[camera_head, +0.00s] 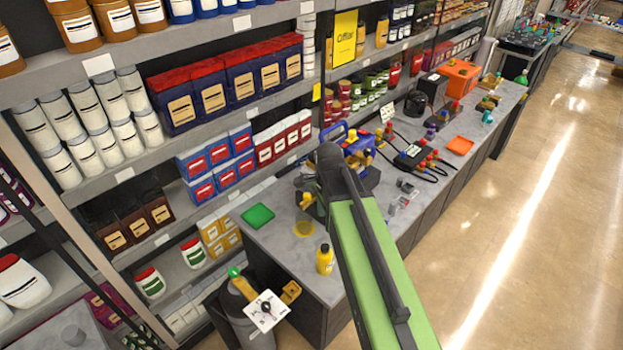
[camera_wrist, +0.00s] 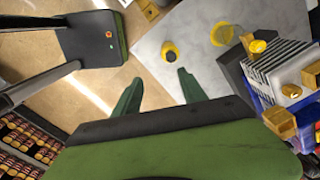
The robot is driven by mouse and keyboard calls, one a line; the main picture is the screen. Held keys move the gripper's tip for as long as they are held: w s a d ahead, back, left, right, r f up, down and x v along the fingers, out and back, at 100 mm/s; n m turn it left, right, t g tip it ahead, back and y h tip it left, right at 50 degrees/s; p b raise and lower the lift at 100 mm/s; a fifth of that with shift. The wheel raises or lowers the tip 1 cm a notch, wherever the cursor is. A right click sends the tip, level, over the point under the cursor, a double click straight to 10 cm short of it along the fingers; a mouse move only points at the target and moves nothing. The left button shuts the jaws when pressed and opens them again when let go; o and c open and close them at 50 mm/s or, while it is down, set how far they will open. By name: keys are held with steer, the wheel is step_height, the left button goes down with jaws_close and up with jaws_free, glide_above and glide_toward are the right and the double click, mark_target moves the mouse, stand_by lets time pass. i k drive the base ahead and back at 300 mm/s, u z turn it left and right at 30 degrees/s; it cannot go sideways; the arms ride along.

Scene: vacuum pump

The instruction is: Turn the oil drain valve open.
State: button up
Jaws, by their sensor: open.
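The vacuum pump (camera_head: 358,146) stands on the grey workbench (camera_head: 420,207), mostly hidden behind my arm in the head view. In the wrist view the pump's ribbed, blue-and-white body (camera_wrist: 277,72) is at the right edge. Several yellow fittings are on it, one of them a rounded yellow fitting (camera_wrist: 258,46) on the near side. I cannot tell which fitting is the oil drain valve, nor its position. My gripper (camera_wrist: 160,92) is open, its two green fingers apart and empty. It is left of the pump in the wrist view and touches nothing visible.
A yellow bottle (camera_head: 325,260) with a dark cap stands on the bench, near a yellow ring (camera_head: 303,229) and a green tray (camera_head: 258,215). Gauges with hoses (camera_head: 414,157) and an orange tray (camera_head: 459,145) lie farther along. Loaded shelves stand behind; the floor at right is clear.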

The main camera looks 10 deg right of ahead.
mark_target(306, 197)
steer(key=i, duration=0.85)
steer(key=u, duration=0.05)
